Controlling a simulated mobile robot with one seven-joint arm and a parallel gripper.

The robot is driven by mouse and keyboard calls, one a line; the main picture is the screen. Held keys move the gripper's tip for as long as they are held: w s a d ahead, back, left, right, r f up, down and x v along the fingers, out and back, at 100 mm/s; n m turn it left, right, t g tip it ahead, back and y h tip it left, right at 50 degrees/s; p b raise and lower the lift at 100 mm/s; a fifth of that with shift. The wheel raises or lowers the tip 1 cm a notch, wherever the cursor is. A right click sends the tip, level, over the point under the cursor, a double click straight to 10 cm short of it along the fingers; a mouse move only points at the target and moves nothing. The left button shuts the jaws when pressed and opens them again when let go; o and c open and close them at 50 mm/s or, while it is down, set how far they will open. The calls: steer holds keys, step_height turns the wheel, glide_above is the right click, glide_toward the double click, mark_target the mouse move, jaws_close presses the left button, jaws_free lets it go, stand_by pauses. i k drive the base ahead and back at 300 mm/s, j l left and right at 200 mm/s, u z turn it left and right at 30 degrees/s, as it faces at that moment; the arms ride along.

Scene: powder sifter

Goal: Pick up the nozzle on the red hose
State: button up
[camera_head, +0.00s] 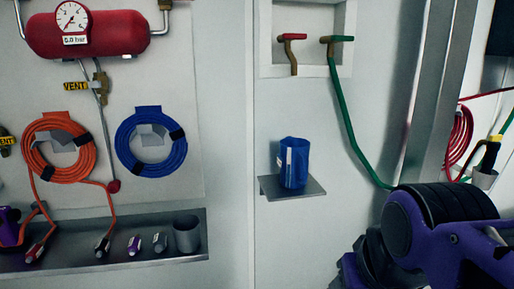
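A coiled red hose (460,136) hangs at the right, partly hidden behind a metal post. A strand of it runs right and leaves the picture at the edge. I cannot make out a nozzle on this red hose. A black nozzle-like piece with a yellow collar (491,151) stands in a small grey cup (484,179) beside the coil; a green line seems to join its top. My purple and black arm fills the lower right, below the cup. My gripper is not in view.
A metal post (437,90) stands left of the red coil. A green hose (345,115) hangs from a wall tap. A blue jug (294,163) sits on a small shelf (275,191). Orange (34,150) and blue (126,145) hose coils hang left, above a metal tray (150,257).

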mark_target(489, 159)
steer(key=z, duration=1.45)
steer(key=i+l, duration=1.05)
steer(key=j+z, duration=0.15)
steer(key=z, duration=0.2)
steer(key=i+l+u, duration=0.1)
